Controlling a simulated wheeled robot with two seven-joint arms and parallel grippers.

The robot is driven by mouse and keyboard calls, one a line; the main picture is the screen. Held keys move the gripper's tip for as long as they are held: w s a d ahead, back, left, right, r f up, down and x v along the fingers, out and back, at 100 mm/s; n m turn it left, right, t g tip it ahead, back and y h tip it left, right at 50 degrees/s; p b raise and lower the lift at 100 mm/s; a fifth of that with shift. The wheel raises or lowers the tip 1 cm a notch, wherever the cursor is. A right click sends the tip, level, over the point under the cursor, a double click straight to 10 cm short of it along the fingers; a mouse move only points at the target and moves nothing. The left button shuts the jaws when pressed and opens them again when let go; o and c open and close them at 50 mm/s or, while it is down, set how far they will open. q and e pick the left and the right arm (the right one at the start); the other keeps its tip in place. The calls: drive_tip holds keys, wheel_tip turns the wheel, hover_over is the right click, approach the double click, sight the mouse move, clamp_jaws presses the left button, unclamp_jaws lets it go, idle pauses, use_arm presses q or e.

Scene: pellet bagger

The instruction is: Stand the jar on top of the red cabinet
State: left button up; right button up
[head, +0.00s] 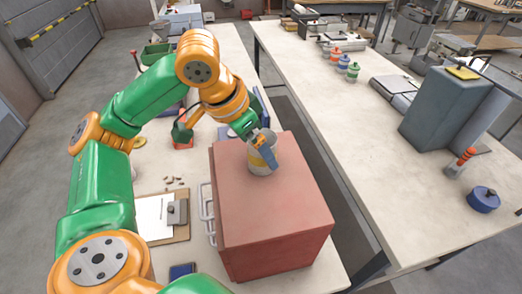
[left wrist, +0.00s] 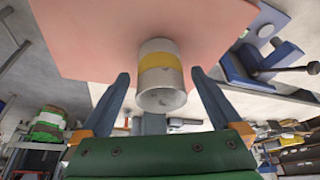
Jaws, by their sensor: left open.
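The jar (left wrist: 160,88) is a pale grey cylinder with a yellow band. In the head view the jar (head: 258,165) stands upright on top of the red cabinet (head: 272,205), near its far edge. The cabinet top also shows in the left wrist view (left wrist: 90,45). My left gripper (head: 263,150) is at the jar in the head view and hides part of it. In the left wrist view the left gripper's (left wrist: 160,95) fingers are spread on either side of the jar, with gaps showing. My right gripper is not in view.
A clipboard (head: 160,218) with paper lies left of the cabinet. A second long table (head: 345,110) stands to the right, across a gap, with a grey-green box (head: 440,105) and a blue round container (head: 483,199). The cabinet's near top is clear.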

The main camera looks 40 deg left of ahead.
use_arm(q)
drive_tip(key=p+v, duration=0.2)
drive_tip(key=v, duration=0.7)
